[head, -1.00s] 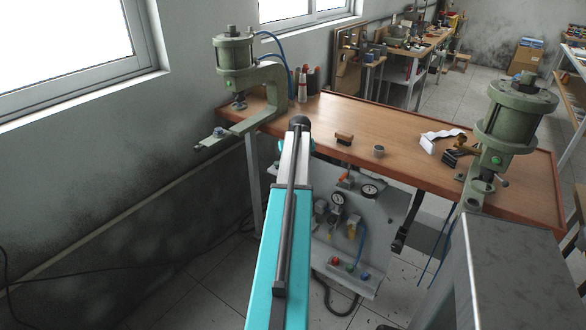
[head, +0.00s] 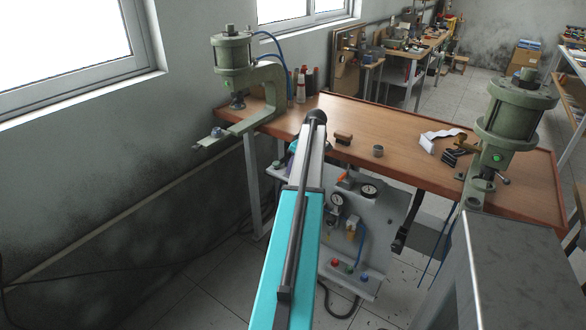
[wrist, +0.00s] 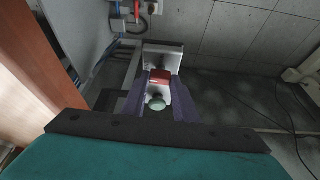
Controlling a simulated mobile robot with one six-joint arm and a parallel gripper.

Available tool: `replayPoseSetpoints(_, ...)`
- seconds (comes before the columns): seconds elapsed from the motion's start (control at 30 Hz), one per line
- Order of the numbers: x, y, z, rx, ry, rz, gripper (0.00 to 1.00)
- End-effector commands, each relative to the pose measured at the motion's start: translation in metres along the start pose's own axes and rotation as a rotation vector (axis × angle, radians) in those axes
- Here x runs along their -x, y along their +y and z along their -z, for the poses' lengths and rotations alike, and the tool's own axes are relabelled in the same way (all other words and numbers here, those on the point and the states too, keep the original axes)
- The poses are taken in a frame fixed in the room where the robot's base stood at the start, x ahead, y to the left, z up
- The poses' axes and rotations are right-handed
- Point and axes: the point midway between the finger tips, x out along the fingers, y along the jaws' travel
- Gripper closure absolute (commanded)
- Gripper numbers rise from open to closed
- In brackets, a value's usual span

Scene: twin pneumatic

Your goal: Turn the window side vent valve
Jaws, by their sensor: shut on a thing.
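In the wrist view the two purple fingers of my gripper (wrist: 160,86) stand on either side of a small valve with a red part (wrist: 161,76), which I take to be the window side vent valve. The fingers are shut on it. A pale green round knob (wrist: 157,103) shows between the fingers, nearer the camera. A light grey bracket or plate (wrist: 163,52) is just beyond. In the head view my arm hides the valve and most of the gripper; only a purple bit shows beside the arm at the table's front left.
The wooden table (head: 385,135) has a green press (head: 232,60) on the window side and another green press (head: 512,110) on the right. A grey panel with gauges (head: 350,235) hangs under the table's front edge, close to my arm. Bare floor lies left of my arm.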

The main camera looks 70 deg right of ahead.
Motion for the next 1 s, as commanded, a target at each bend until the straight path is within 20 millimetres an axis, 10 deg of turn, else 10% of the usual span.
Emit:
replayPoseSetpoints(0.63, -0.0002, 0.0000, 0.0063, 0.071, 0.012, 0.026, 0.96)
replayPoseSetpoints(0.67, -0.0002, 0.0000, 0.0063, 0.071, 0.012, 0.026, 0.72)
replayPoseSetpoints(0.77, -0.0001, 0.0000, 0.0052, 0.070, 0.011, 0.027, 0.55)
replayPoseSetpoints(1.0, 0.0000, 0.0004, 0.0024, 0.067, 0.007, 0.028, 0.55)
